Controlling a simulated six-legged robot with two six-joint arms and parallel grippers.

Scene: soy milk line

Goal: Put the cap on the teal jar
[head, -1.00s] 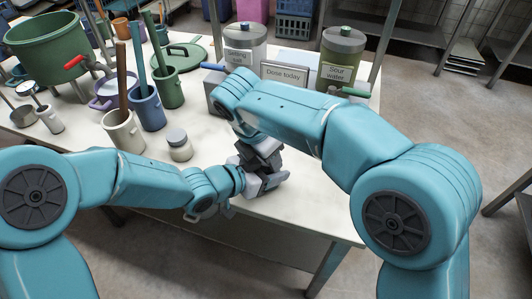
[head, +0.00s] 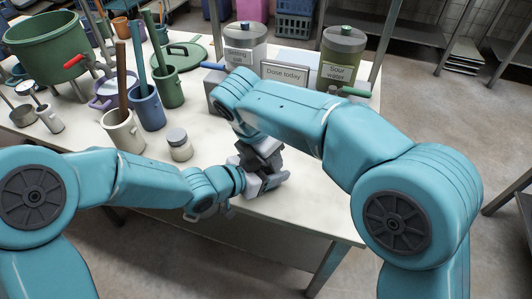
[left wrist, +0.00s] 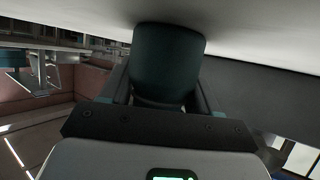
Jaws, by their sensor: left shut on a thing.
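The dark teal jar (left wrist: 168,62) fills the middle of the left wrist view, between the fingers of my left gripper (left wrist: 163,88). My left gripper is shut on it. The pale table surface lies close beyond the jar. In the head view my left wrist is at the table's front edge, and the jar is hidden there. My right gripper (head: 268,182) points down close beside my left wrist, over the table's front edge. Its fingertips are partly hidden, so I cannot tell whether it is open or holds anything. I cannot make out the cap.
A small glass jar with a grey lid (head: 179,145) stands left of my grippers. Cream (head: 123,133), blue (head: 148,109) and green (head: 169,88) pots with tall handles stand behind it. Two labelled dispensers, one marked Sour water (head: 340,60), stand at the back. The front right tabletop (head: 315,205) is clear.

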